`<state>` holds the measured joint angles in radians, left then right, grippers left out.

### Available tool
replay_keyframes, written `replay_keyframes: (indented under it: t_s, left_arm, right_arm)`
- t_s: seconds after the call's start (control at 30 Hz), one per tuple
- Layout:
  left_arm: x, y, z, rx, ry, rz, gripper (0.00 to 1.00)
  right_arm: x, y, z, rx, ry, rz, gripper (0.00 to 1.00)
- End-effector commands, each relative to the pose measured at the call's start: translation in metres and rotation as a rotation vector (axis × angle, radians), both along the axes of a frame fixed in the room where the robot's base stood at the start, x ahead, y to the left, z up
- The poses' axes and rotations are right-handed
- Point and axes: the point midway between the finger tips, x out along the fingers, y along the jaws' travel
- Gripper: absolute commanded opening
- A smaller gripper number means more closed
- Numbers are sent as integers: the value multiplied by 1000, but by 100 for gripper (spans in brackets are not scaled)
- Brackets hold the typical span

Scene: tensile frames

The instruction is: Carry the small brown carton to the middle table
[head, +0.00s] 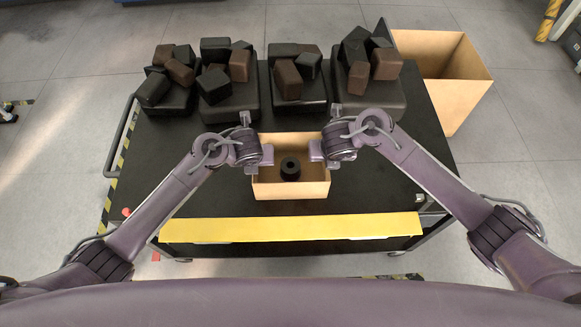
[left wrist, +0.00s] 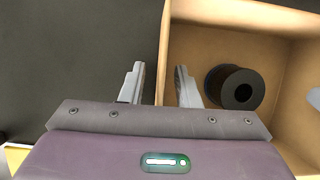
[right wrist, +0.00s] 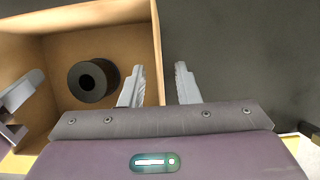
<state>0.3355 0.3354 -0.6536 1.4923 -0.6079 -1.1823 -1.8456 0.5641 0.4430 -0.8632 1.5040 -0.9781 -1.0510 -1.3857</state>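The small brown carton (head: 291,190) stands open-topped on the black cart table. A black spool-like part (head: 290,168) lies inside it, also visible in the left wrist view (left wrist: 236,88) and right wrist view (right wrist: 92,80). My left gripper (head: 254,160) is at the carton's left wall; in its wrist view the open fingers (left wrist: 160,86) stand on either side of that wall with a gap. My right gripper (head: 325,158) is at the right wall, its open fingers (right wrist: 159,84) likewise astride the wall. Neither visibly pinches the carton.
Several dark trays (head: 230,108) heaped with black and brown blocks line the table's far side. A large open brown box (head: 460,80) stands on the floor beyond the right corner. A yellow strip (head: 290,227) runs along the near edge. The black tabletop (head: 385,185) is clear right of the carton.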

Motion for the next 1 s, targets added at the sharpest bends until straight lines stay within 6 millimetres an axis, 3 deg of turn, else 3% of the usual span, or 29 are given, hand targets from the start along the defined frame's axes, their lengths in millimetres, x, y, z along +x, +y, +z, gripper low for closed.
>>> replay_keyframes:
  t_s: [0.17, 0.4, 1.0]
  left_arm:
    - [0, 0, 0, 0, 0, 0, 28]
    - [0, 0, 0, 0, 0, -1, 0]
    - [1, 0, 10, -1, -2, 0, 0]
  right_arm:
    - [0, 0, 0, 0, 0, -1, 28]
    - [0, 0, 0, 0, 0, -1, 0]
    - [1, 0, 10, 1, -2, -2, 0]
